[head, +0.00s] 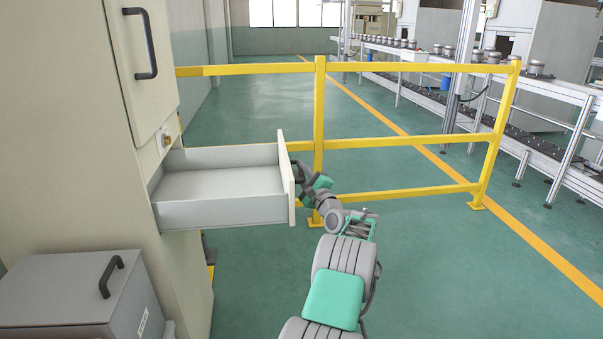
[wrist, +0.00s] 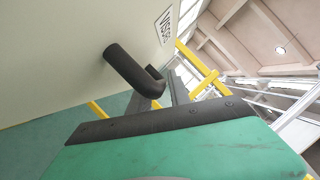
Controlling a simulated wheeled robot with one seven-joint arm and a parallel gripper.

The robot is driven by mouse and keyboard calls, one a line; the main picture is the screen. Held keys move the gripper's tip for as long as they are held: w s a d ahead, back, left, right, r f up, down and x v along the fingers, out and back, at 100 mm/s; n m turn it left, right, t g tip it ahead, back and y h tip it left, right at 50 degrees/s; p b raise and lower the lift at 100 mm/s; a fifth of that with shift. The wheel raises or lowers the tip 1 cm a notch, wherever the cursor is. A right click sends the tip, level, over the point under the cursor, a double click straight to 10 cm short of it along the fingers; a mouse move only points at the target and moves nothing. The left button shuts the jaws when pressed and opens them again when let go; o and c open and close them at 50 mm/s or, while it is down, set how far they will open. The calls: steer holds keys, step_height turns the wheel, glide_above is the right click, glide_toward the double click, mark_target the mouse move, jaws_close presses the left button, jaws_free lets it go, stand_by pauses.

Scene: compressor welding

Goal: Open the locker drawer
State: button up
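The pale locker (head: 70,170) stands at the left in the head view. Its locker drawer (head: 225,209) is pulled well out to the right, and its grey inside looks empty. My gripper (head: 308,183) is at the outer face of the drawer front (head: 285,180), close by the dark handle (head: 296,172).
A closed locker door with a dark handle (head: 142,43) is above the drawer. A grey box (head: 75,295) stands at the lower left. A yellow railing (head: 400,142) runs behind the drawer and my arm. Green floor (head: 470,290) is clear at the right.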

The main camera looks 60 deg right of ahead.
steer(key=shift+o, duration=1.1)
steer(key=p+v, duration=0.1)
steer(key=v, duration=0.7)
